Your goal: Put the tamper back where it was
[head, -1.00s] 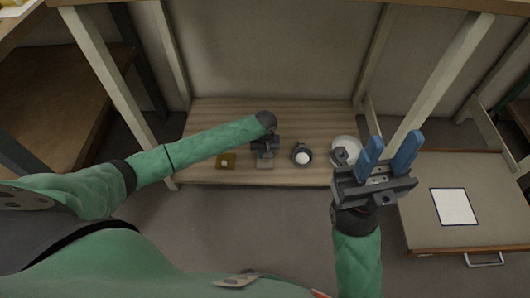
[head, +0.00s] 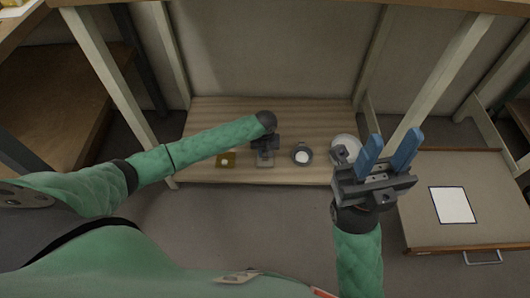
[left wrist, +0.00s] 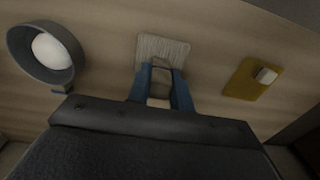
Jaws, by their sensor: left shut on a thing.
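My left gripper (left wrist: 158,92) is over the low wooden shelf, its blue fingers shut on a small pale piece (left wrist: 159,88), which I take to be the tamper. The fingers and wrist hide most of it. It is at the near edge of a grey square pad (left wrist: 163,48), in line with it; I cannot tell whether it touches. In the head view the left gripper (head: 265,147) covers part of this pad (head: 265,161). My right gripper (head: 388,152) is open and empty, raised in front of the shelf's right end.
A yellow plate with a small pale block (head: 226,159) lies left of the pad. A dark round cup with a white ball (head: 302,155) stands to its right, then a white dish (head: 345,142), partly hidden. A drawer-like board with a white sheet (head: 453,205) is at right.

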